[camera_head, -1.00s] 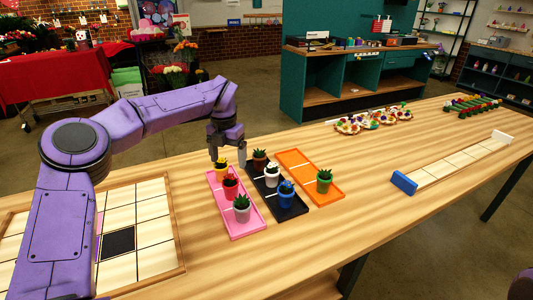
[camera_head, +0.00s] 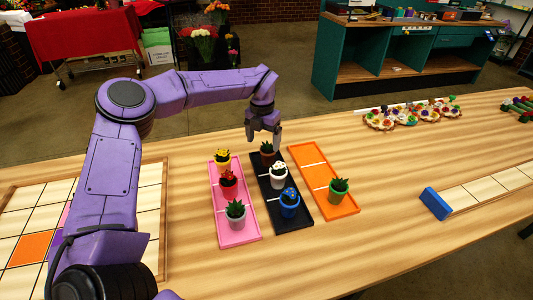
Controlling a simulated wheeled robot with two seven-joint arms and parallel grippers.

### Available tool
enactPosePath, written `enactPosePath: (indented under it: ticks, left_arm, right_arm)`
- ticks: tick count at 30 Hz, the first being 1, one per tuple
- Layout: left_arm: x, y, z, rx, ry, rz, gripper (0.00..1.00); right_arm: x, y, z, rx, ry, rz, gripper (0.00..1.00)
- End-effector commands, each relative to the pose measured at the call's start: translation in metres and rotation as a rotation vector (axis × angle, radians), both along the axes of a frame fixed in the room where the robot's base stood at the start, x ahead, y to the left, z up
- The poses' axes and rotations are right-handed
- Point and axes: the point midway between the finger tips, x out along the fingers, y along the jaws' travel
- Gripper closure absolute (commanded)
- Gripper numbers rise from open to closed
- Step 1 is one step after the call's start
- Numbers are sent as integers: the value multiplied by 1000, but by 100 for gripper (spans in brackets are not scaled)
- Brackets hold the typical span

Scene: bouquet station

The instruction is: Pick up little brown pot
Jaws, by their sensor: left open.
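The little brown pot (camera_head: 267,157) holds a small green plant. It stands at the far end of the black tray (camera_head: 303,215), behind a white pot (camera_head: 278,180) and a blue pot (camera_head: 289,207). My left gripper (camera_head: 264,140) is open and points down just above the brown pot, with its fingertips close to the plant. I cannot tell whether the fingers touch the plant. My right gripper is out of view.
A pink tray (camera_head: 240,239) with yellow, red and grey pots lies to the left. A tile board (camera_head: 162,225) is at the left. The table's front middle is clear.

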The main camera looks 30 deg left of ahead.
Motion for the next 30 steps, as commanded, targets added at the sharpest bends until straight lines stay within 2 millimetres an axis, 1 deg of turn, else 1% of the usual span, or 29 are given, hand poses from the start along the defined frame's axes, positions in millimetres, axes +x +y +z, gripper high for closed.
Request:
enactPosePath:
  ticks: [1, 2, 3, 6, 9, 13, 14, 15, 17, 18, 20, 21, 27, 30]
  left_arm:
    - [4, -3, -7, 4, 10, -3, 12]
    - [6, -4, -14, 4, 12, -3, 12]
    - [7, -4, -23, 3, 13, -2, 12]
    - [9, -3, -38, 4, 12, -1, 12]
    - [10, -3, -44, 4, 11, -1, 12]
    - [10, -3, -44, 4, 11, -1, 12]
    - [10, -3, -44, 4, 11, -1, 15]
    - [10, -3, -44, 3, 11, -1, 28]
    - [10, -3, -44, 3, 11, -1, 48]
    - [10, -3, -44, 3, 11, -1, 61]
    - [10, -3, -44, 3, 11, -1, 80]
    - [10, -4, -43, 3, 10, -1, 87]
    - [10, -3, -44, 3, 11, -2, 87]
    - [10, -3, -41, 3, 10, -2, 87]
  right_arm:
    - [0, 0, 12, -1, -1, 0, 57]
    - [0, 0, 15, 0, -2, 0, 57]
    - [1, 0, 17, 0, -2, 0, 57]
    - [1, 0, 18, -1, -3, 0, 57]
    - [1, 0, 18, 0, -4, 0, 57]
    - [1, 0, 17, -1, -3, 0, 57]
    - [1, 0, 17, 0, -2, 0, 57]
    - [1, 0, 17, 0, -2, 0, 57]
    - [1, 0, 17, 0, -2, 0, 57]
    - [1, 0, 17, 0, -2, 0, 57]
    - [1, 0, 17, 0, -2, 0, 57]
    - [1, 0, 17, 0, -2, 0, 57]
    - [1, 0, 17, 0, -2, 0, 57]
    - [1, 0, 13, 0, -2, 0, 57]
